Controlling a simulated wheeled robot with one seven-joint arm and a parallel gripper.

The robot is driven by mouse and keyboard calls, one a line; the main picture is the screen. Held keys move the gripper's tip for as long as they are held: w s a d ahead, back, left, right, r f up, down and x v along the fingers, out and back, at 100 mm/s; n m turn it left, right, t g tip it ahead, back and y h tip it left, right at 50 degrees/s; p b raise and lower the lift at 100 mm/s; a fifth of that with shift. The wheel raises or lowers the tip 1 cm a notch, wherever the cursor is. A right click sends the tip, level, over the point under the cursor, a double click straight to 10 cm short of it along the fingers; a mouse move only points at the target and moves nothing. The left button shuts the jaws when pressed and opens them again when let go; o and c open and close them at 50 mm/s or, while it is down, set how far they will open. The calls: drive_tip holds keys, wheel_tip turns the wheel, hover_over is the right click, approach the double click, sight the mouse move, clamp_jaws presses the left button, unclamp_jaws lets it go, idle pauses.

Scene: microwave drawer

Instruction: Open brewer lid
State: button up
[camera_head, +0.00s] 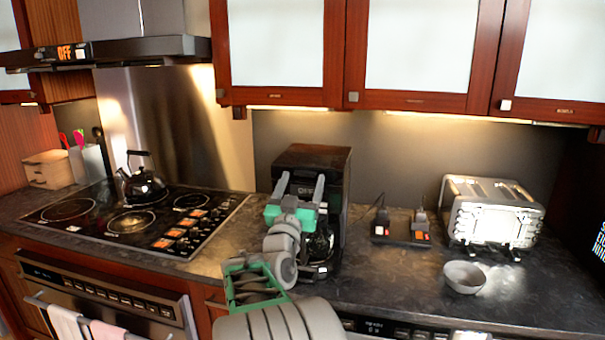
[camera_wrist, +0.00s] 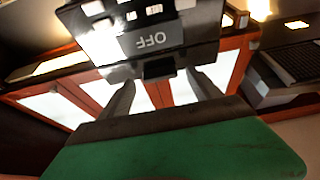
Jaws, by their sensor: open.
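The brewer (camera_head: 322,157) is a dark, boxy machine on the counter in the head view, and its top looks closed. My gripper (camera_head: 301,178) is in front of its upper front, with the two grey fingers apart and pointing up toward it. My arm hides much of the brewer's lower front. In the wrist view, the brewer (camera_wrist: 190,38) fills the top middle with an upside-down OFF display. A small dark tab (camera_wrist: 158,68) juts from its edge between the open fingers (camera_wrist: 161,80). I cannot tell whether either finger touches it.
A cooktop (camera_head: 95,218) with a kettle (camera_head: 142,186) is at left. A power strip (camera_head: 400,236), a toaster (camera_head: 492,212) and a bowl (camera_head: 464,277) are at right. Wall cabinets (camera_head: 335,97) hang above the brewer. Some counter at front right is clear.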

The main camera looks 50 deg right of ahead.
drive_tip(key=shift+w+d+r, duration=0.2)
drive_tip(key=shift+d, duration=0.3)
clamp_jaws()
idle(0.5)
